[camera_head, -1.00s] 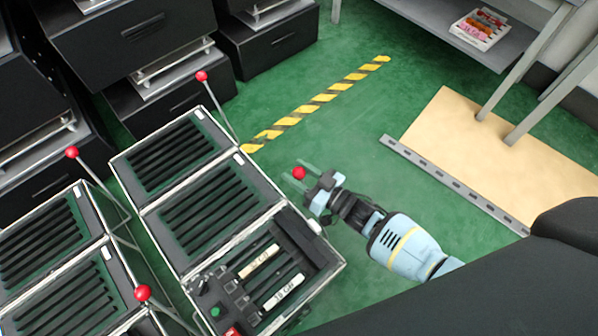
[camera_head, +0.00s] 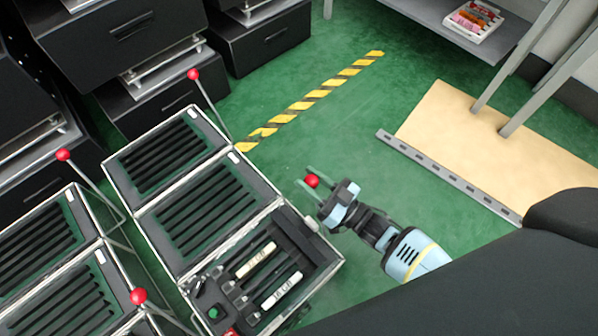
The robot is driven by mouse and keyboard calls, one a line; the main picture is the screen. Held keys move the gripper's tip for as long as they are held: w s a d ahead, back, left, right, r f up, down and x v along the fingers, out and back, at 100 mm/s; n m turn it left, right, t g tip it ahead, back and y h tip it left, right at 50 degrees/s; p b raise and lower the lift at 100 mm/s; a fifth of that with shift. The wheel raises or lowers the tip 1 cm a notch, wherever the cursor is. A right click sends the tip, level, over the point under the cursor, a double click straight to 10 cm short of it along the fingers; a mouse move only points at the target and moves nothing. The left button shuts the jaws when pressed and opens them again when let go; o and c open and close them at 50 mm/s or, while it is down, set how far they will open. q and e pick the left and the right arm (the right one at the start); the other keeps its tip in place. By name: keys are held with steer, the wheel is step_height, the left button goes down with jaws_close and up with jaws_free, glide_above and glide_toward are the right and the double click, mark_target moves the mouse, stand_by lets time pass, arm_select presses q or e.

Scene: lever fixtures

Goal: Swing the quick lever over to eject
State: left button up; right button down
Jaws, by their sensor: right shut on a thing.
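A red ball knob (camera_head: 312,181) sits between the fingers of my right gripper (camera_head: 313,183), to the right of the slotted black case (camera_head: 150,226). The gripper is shut on this knob, and its arm comes in from the lower right. The rod below the knob cannot be made out. The case's near compartment holds two white-labelled bars (camera_head: 257,260) and a green button (camera_head: 213,313). My left gripper is not in view.
More red-knobbed levers (camera_head: 63,155) and slotted cases (camera_head: 38,238) stand at the left. Black drawer units (camera_head: 120,35) fill the back left. A tan board (camera_head: 480,140) with a grey strip lies at the right. Green floor with a yellow-black stripe (camera_head: 310,100) is clear between.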

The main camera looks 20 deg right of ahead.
steer(key=s+d+n+t+y+b, duration=0.2)
steer(key=s+d+t+y+b, duration=0.1)
steer(key=s, duration=0.8)
steer(key=shift+s+d+r+t+y, duration=0.3)
steer(key=shift+s+d+t+y, duration=0.15)
steer(key=shift+d, duration=0.45)
steer(key=shift+f, duration=0.1)
steer(key=c, duration=1.1)
jaws_free()
steer(key=shift+d, duration=0.1)
steer(key=shift+o, duration=0.2)
